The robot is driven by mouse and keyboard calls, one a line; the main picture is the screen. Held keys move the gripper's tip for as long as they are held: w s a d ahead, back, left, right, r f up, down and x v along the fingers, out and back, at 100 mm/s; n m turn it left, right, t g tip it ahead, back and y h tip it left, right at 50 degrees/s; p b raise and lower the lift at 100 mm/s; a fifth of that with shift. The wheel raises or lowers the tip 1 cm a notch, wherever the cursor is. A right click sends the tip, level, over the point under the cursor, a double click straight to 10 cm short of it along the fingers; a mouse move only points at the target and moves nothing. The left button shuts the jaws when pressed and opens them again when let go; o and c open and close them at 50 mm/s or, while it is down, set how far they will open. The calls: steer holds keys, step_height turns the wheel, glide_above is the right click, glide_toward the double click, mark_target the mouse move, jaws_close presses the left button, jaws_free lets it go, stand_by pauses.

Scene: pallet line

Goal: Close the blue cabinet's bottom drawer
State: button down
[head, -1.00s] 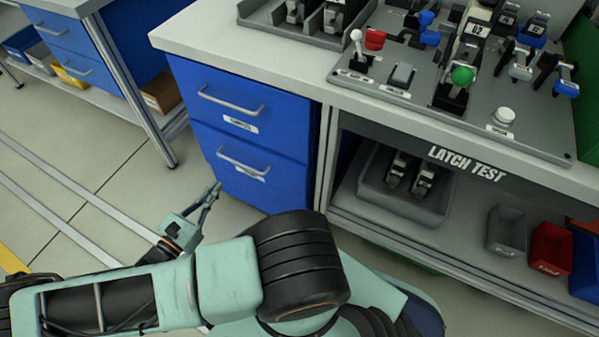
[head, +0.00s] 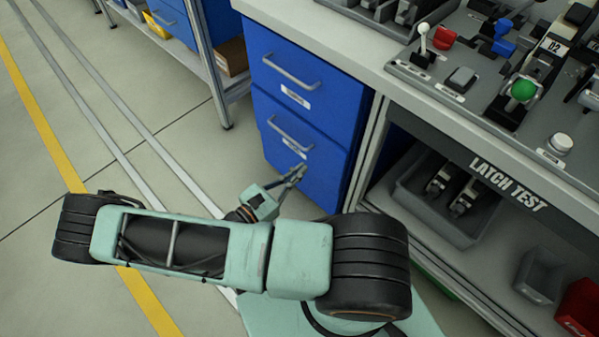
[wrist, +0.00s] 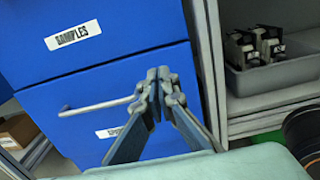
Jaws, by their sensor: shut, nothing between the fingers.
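The blue cabinet (head: 340,95) under the bench has two drawers. Its bottom drawer (head: 322,162) has a grey bar handle (head: 290,134) and a white label. The drawer front looks nearly flush with the upper one; I cannot tell if a small gap is left. In the wrist view the bottom drawer (wrist: 75,140) fills the area behind my fingers, and its label is partly hidden. My gripper (head: 299,170) is shut and empty, its tips in front of the bottom drawer, right of and below the handle. In the wrist view the fingertips (wrist: 158,76) overlap the handle's right end; contact is unclear.
The upper drawer (head: 310,75) appears shut. To the right is an open shelf with a grey bin (head: 450,215) holding parts. The bench post (head: 366,150) stands beside the cabinet. Another bench's leg (head: 212,75) is at the left. The floor left of the cabinet is clear.

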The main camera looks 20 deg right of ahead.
mark_target(331, 144)
steer(key=b+x, duration=0.1)
steer(key=x, duration=0.8)
steer(key=shift+d+f+b, duration=0.1)
steer(key=shift+d+b, duration=0.1)
steer(key=shift+b, duration=0.15)
steer(key=shift+w+d, duration=0.2)
steer(key=shift+d, duration=0.2)
steer(key=shift+r+p+x, duration=0.2)
steer(key=shift+p+x, duration=0.2)
steer(key=shift+x, duration=0.85)
steer(key=shift+s+a+f, duration=0.15)
steer(key=shift+s+a, duration=0.05)
steer(key=shift+a, duration=0.25)
steer(key=p+v, duration=0.2)
steer(key=v, duration=1.2)
steer(key=shift+w+a, duration=0.1)
